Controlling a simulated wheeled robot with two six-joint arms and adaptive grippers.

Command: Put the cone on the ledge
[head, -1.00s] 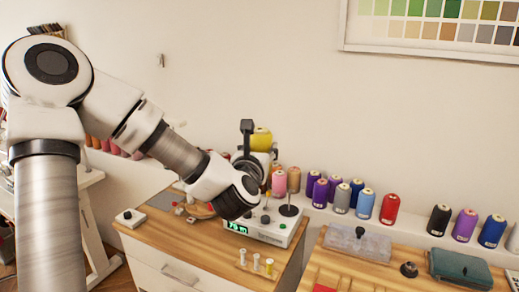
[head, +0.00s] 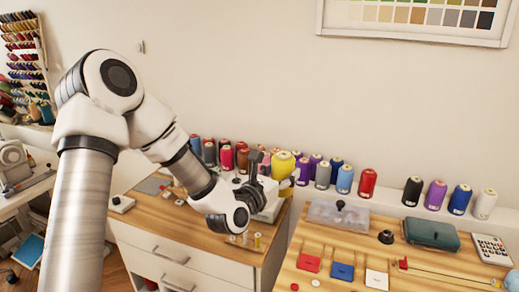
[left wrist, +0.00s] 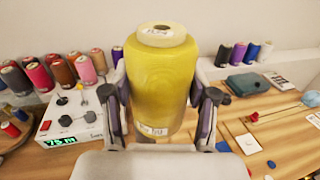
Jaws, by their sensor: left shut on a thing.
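The yellow cone (head: 283,165) is upright in my left gripper (head: 268,168). In the left wrist view the cone (left wrist: 160,80) fills the middle, with a dark finger on each side of it. The gripper is shut on it. The ledge (head: 390,203) is a white strip along the wall bearing a row of coloured cones. In the head view the yellow cone overlaps that row; I cannot tell whether it touches the ledge. My right gripper is out of view.
Purple cones (head: 322,175) and a blue cone (head: 345,179) stand right of the held cone; red and pink cones (head: 226,157) stand left. A white winding machine (left wrist: 72,125) is left of the gripper.

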